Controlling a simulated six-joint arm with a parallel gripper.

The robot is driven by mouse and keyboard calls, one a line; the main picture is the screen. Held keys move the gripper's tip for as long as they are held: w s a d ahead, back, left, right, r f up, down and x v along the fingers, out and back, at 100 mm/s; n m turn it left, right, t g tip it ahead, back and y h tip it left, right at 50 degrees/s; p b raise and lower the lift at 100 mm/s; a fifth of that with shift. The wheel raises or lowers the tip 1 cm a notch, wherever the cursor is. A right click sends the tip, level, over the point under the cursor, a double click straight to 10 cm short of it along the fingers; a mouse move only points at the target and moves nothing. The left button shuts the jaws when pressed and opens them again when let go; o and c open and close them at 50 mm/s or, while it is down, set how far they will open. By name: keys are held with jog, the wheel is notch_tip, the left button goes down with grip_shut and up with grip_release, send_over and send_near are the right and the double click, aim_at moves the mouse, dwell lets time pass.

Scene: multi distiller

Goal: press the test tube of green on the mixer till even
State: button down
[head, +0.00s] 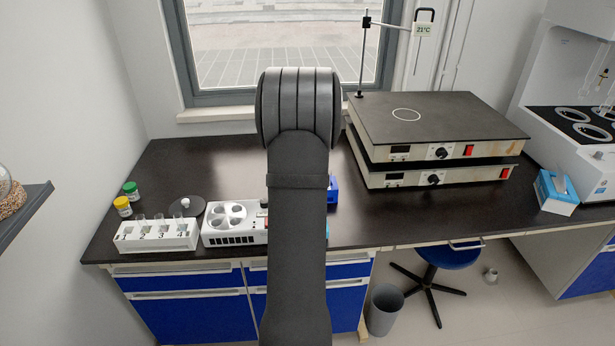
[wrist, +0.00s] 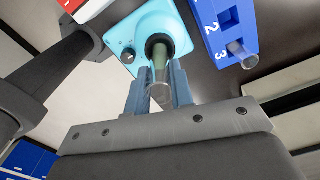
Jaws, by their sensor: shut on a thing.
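My gripper (wrist: 160,82) is shut on a clear test tube (wrist: 160,95) with green in its far end. In the wrist view the tube's far end meets the dark round cup of the light-blue mixer (wrist: 130,28). Whether it presses down firmly I cannot tell. How even the green is does not show clearly. In the head view my arm hides the gripper, the tube and most of the mixer.
A blue numbered rack (wrist: 213,40) with a clear tube (wrist: 241,54) stands beside the mixer. In the head view, a white rack (head: 155,245) with tubes and a white centrifuge-like device (head: 232,238) stand to the left. Stacked hotplates (head: 440,125) stand at the right.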

jog(key=shift+r, duration=3)
jog(key=shift+a, duration=0.1)
